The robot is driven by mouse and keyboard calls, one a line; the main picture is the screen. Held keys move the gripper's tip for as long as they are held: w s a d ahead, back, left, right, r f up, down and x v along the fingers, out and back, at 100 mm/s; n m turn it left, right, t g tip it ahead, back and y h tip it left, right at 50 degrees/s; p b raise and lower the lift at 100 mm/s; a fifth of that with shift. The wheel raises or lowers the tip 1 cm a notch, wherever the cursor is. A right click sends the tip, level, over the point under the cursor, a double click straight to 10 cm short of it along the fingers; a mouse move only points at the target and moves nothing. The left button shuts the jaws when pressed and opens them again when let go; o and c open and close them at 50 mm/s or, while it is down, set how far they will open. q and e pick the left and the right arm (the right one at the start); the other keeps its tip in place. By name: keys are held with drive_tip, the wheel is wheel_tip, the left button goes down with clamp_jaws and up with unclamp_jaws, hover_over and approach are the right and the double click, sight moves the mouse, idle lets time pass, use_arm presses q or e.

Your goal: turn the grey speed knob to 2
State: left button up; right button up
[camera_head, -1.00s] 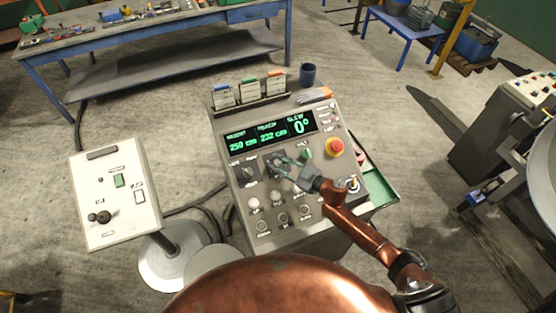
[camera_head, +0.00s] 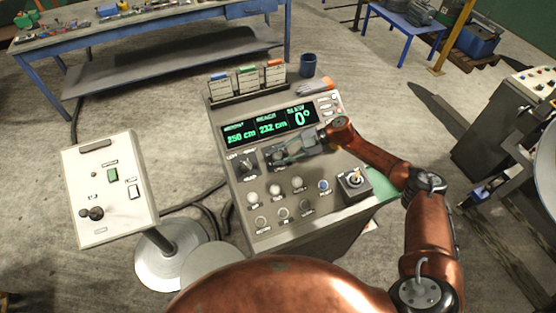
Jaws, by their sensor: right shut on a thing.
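The sloped grey control console (camera_head: 325,225) stands in the middle of the view. My right gripper (camera_head: 276,155) reaches over its face from the right, low above the panel. Its fingers are shut on the grey speed knob (camera_head: 273,157), which sits on a dark square plate below the display. The fingers hide most of the knob, so its pointer and the number it points to cannot be read. My left gripper is not in view.
A dark selector knob (camera_head: 247,167) is left of the held knob. Round buttons and a joystick (camera_head: 355,182) lie below. The green display (camera_head: 268,127) is above. A white control box (camera_head: 108,190) stands left.

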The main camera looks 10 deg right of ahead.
drive_tip(key=n+g+h+b, duration=0.2)
drive_tip(key=n+b, duration=0.1)
drive_tip(key=b, duration=0.1)
drive_tip(key=n+g+h+b, duration=0.2)
drive_tip(key=n+h+b, duration=0.1)
drive_tip(key=b, duration=0.2)
drive_tip(key=n+g+h+b, duration=0.2)
drive_tip(key=n+b, duration=0.1)
drive_tip(key=b, duration=0.2)
drive_tip(key=shift+a+f+h, duration=0.1)
drive_tip(key=shift+f+h, duration=0.25)
drive_tip(key=shift+h, duration=0.05)
drive_tip(key=shift+r+n+h+b, duration=0.1)
drive_tip(key=shift+n+h+b, duration=0.6)
drive_tip(key=shift+h+b, duration=0.15)
drive_tip(key=shift+r+n+h, duration=0.1)
drive_tip(key=shift+n+h, duration=0.25)
drive_tip(key=shift+n, duration=0.05)
drive_tip(key=shift+r+n+h, duration=0.15)
drive_tip(key=shift+n+h, duration=0.65)
drive_tip(key=shift+h, duration=0.2)
drive_tip(key=shift+n+h+p, duration=0.6)
drive_tip(key=shift+h+p, duration=0.1)
drive_tip(key=shift+s+f, duration=0.1)
drive_tip(key=shift+f, duration=0.1)
drive_tip(key=o, duration=1.1)
drive_tip(key=shift+o, duration=0.3)
drive_tip(key=shift+r, duration=0.15)
